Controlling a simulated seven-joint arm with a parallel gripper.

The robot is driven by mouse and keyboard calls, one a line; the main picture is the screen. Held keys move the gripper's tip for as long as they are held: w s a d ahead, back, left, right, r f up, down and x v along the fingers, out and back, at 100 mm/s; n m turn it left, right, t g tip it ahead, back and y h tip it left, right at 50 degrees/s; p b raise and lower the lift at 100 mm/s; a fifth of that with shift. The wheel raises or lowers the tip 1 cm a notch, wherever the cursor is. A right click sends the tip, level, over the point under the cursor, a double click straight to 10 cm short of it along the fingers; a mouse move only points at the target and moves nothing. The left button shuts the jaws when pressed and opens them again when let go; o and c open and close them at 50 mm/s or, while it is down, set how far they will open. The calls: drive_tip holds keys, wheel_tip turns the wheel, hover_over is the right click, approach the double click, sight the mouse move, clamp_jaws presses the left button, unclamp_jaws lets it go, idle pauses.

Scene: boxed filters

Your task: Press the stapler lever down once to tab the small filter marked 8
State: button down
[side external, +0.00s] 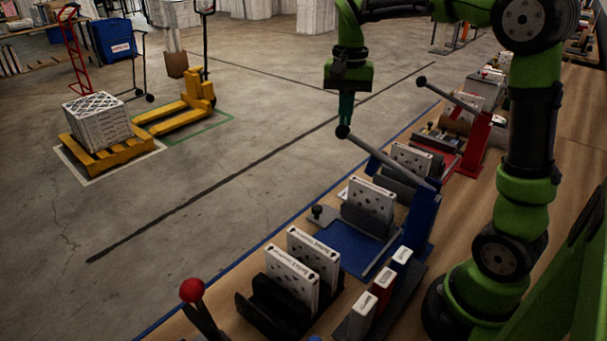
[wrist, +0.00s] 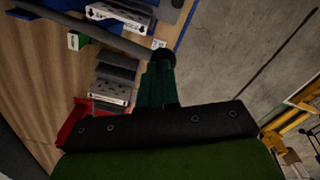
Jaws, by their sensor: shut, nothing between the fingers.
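The blue stapler (side external: 423,215) stands on the bench with its grey lever (side external: 392,165) raised, sloping up to a dark knob (side external: 342,132). The lever (wrist: 95,35) crosses the top of the wrist view. A white boxed filter (side external: 371,200) stands upright against a grey block on the stapler's blue base plate (side external: 345,243); its number is too small to read. My gripper (side external: 345,120) is shut and empty, pointing down right at the knob; I cannot tell whether they touch. In the wrist view the fingers (wrist: 160,66) overlap the knob's area.
A black rack (side external: 262,312) holds white filters at the front. Small white boxes (side external: 382,280) stand beside it. A red-knobbed lever (side external: 192,290) is at front left. A red stapler (side external: 477,145) with a raised lever stands farther back. The floor beyond the bench edge is open.

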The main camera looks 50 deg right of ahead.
sight(344, 130)
drive_tip(key=shift+f, duration=2.2)
drive_tip(key=shift+r, duration=0.1)
drive_tip(key=shift+w+r, duration=0.1)
drive_tip(key=shift+r, duration=4.9)
wheel_tip(344, 130, down, 2)
drive_tip(key=shift+w+n+t, duration=0.1)
drive_tip(key=shift+n+t, duration=0.2)
drive_tip(key=shift+n, duration=0.4)
drive_tip(key=s+a+f+n+t+y, duration=0.1)
drive_tip(key=s+a+f+n+t, duration=0.1)
drive_tip(key=s+a, duration=0.4)
drive_tip(key=s+a+f+n+t+y, duration=0.1)
drive_tip(key=s+a+f+n+t, duration=0.1)
drive_tip(key=s+a+n+t, duration=0.2)
drive_tip(key=s+a, duration=0.3)
drive_tip(key=s, duration=0.1)
drive_tip(key=shift+a+n+t, duration=0.15)
drive_tip(key=shift+n+t, duration=0.15)
